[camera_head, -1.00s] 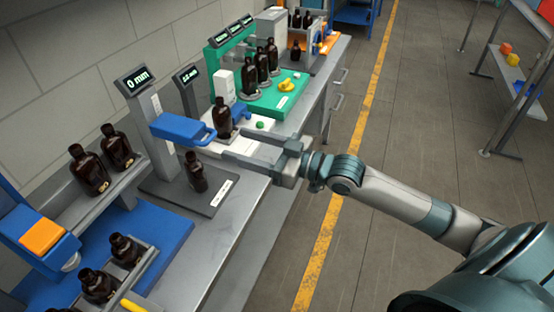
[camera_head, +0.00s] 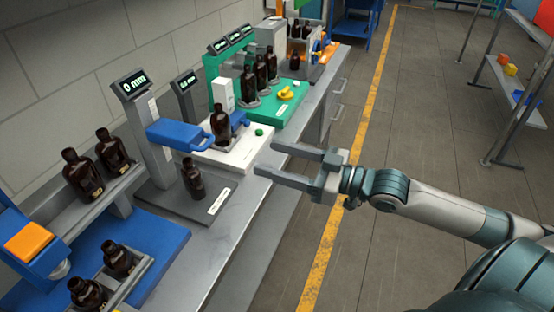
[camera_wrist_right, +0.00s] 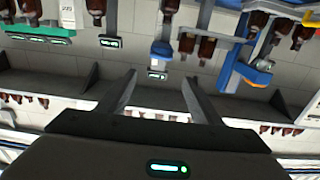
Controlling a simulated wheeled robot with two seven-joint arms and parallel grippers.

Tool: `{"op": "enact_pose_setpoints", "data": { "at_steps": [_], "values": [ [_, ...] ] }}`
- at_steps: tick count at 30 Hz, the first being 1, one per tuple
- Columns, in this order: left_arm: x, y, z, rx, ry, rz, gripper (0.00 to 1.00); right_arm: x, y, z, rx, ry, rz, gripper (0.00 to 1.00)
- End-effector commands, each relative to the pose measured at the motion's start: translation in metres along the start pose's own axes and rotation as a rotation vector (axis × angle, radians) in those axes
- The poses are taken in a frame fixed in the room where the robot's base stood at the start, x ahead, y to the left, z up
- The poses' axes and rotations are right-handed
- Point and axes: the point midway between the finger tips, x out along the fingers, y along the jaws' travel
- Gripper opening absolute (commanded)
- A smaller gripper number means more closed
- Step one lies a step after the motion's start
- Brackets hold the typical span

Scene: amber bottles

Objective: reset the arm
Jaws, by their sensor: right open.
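My right gripper (camera_head: 268,160) is open and empty, with its two fingers apart and pointing left. It hangs over the front edge of the grey bench (camera_head: 222,262), clear of the bottles. In the right wrist view the open fingers (camera_wrist_right: 158,90) also show with nothing between them. An amber bottle (camera_head: 193,180) stands upright on the grey base of the height gauge, and another bottle (camera_head: 220,122) stands on the white station behind it. My left gripper is not in view.
The gauge's blue arm (camera_head: 182,134) juts over its base. Amber bottles (camera_head: 82,176) stand in racks at the left by a blue mat (camera_head: 172,240). A green station (camera_head: 290,106) with bottles is farther back. The floor right of the bench is open around the yellow line (camera_head: 325,235).

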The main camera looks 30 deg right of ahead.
Motion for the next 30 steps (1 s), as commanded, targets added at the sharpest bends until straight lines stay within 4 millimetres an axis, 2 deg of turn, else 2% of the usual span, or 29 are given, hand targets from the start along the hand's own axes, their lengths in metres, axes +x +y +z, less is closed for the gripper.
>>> {"op": "enact_pose_setpoints", "data": {
  "at_steps": [12, 17, 20, 23, 26, 30],
  "values": [
    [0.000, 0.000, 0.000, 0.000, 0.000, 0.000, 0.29, 0.000, 0.001, 0.001, 0.000, -0.001, 0.002, 0.59],
    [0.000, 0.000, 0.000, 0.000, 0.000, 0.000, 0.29, 0.001, 0.012, 0.013, 0.003, -0.011, 0.029, 0.59],
    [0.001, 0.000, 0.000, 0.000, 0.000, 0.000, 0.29, 0.001, 0.031, 0.033, 0.008, -0.029, 0.073, 0.59],
    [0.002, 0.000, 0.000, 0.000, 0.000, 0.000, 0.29, -0.001, 0.057, 0.066, 0.015, -0.061, 0.139, 0.59],
    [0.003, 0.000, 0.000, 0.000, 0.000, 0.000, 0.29, -0.007, 0.088, 0.112, 0.024, -0.109, 0.220, 0.59],
    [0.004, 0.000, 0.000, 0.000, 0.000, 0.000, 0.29, -0.024, 0.124, 0.191, 0.043, -0.199, 0.335, 0.59]
  ]
}}
